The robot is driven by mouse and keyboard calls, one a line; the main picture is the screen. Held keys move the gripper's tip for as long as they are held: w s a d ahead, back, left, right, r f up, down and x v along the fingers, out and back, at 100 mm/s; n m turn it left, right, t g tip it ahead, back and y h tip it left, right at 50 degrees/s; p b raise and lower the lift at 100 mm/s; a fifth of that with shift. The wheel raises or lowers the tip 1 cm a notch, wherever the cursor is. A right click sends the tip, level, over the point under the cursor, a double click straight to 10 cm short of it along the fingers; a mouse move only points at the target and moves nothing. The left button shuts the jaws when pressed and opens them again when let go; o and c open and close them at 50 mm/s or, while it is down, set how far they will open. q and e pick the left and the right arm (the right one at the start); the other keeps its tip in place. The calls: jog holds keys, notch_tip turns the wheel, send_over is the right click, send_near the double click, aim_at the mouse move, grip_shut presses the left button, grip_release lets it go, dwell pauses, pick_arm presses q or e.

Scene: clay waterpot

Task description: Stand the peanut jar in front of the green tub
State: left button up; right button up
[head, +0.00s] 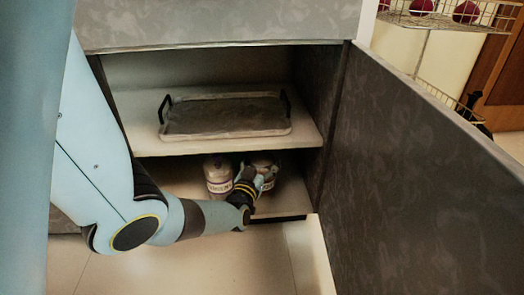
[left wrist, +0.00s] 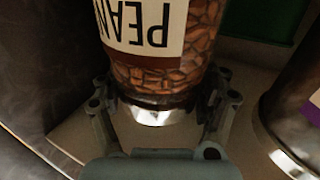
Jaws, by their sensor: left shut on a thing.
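The peanut jar (left wrist: 165,65) is clear, full of brown nuts, with a white label reading "PEAN" upside down in the left wrist view. My left gripper (left wrist: 158,108) is shut on it near its shiny metal end, one finger on each side. In the head view my left gripper (head: 262,180) is at the lower shelf, with the jar (head: 264,162) partly hidden behind it. A dark green surface (left wrist: 265,18), likely the green tub, shows behind the jar in the left wrist view; I cannot make the tub out in the head view. My right gripper is not in view.
Another labelled jar (head: 218,178) stands left of my gripper on the lower shelf (head: 290,205). A grey tray (head: 225,115) with black handles lies on the upper shelf (head: 150,145). The open cabinet door (head: 425,180) stands on the right.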

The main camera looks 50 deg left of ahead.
pick_arm(q)
jog(key=shift+f, duration=0.1)
jog(key=o, duration=1.8)
jog(key=shift+c, duration=0.2)
